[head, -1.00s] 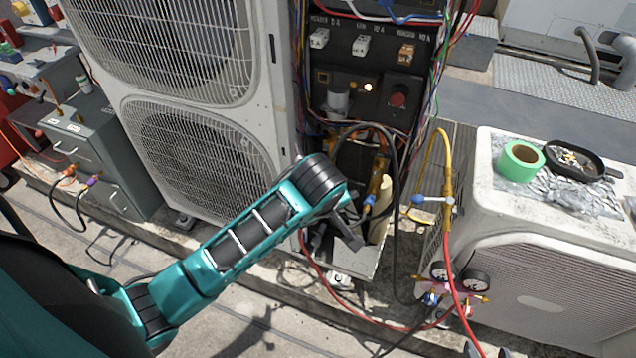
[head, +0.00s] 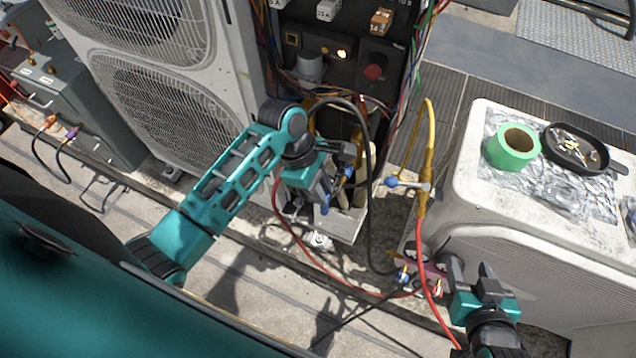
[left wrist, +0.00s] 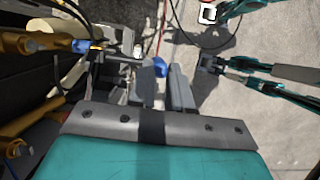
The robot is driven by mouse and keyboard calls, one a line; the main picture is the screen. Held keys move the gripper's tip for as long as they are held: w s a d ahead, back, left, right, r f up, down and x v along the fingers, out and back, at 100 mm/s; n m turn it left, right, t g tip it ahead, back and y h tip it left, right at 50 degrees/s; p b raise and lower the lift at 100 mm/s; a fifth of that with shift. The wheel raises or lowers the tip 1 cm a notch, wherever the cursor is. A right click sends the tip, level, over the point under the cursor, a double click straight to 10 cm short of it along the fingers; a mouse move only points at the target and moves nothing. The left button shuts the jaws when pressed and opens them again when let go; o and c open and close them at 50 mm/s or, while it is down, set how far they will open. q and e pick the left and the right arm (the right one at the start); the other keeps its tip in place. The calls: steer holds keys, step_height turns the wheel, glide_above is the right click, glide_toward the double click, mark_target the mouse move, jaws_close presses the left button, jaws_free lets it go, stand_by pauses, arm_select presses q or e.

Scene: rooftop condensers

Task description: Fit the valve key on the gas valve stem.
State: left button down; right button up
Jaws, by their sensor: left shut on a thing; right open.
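My left gripper (head: 326,180) is at the open lower bay of the condenser, in front of its brass pipes. In the left wrist view its fingers (left wrist: 152,88) are shut on a grey bar with a blue end, which I take for the valve key (left wrist: 160,67). Beside the bar's other end is a brass valve with a blue collar (left wrist: 80,46); that blue part also shows in the head view (head: 348,171). I cannot tell whether the key touches the stem. My right gripper (head: 472,274) is open and empty, beside the gauge manifold (head: 428,268).
A black hose (head: 369,200) loops close to the left gripper. A yellow hose (head: 429,130) with a blue-and-white lever and a red hose (head: 428,300) hang to its right. Green tape (head: 513,148) and a black pan (head: 577,150) sit on the white unit at right.

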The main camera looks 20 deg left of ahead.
arm_select(q)
steer(key=shift+w+d, duration=0.1)
steer(key=shift+w, duration=2.7)
steer(key=shift+w+r, duration=0.15)
steer(key=shift+w, duration=1.15)
steer(key=c, duration=1)
jaws_free()
steer(key=v, duration=1.2)
steer(key=shift+s+r, duration=0.1)
steer(key=shift+r, duration=0.3)
steer(key=shift+f, duration=0.1)
